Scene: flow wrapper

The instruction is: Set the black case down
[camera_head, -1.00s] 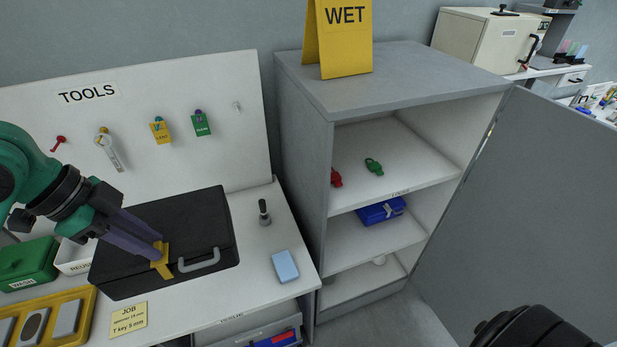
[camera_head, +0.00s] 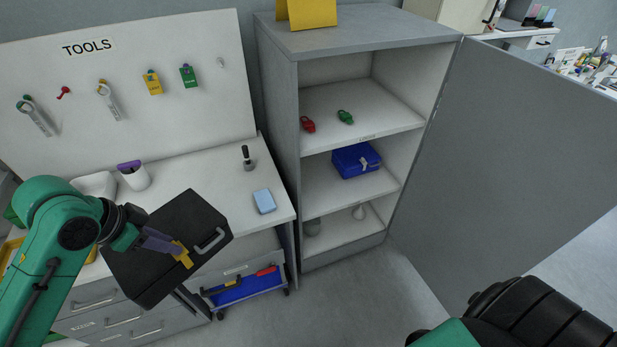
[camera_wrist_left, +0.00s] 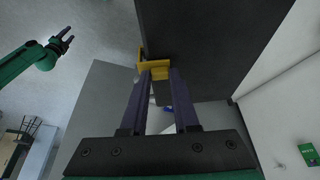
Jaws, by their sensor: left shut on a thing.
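The black case (camera_head: 170,240) is flat and dark, with a grey handle (camera_head: 211,241) and yellow latches. My left gripper (camera_head: 182,250) is shut on a yellow latch part of the case in the head view. The case is tilted and held in front of the workbench's front edge. In the left wrist view the case (camera_wrist_left: 215,40) fills the upper middle, and the fingers (camera_wrist_left: 157,72) meet at its yellow part. My right arm shows at the lower right of the head view, with its gripper out of the frame. The right gripper shows small in the left wrist view (camera_wrist_left: 66,38), its fingers apart.
The white bench top (camera_head: 205,175) holds a pen cup (camera_head: 134,177), a stamp-like tool (camera_head: 248,160) and a blue block (camera_head: 264,201). An open grey cabinet (camera_head: 279,150) stands to the right, with padlocks and a blue box (camera_head: 356,160) on its shelves. Its door (camera_head: 510,170) hangs open.

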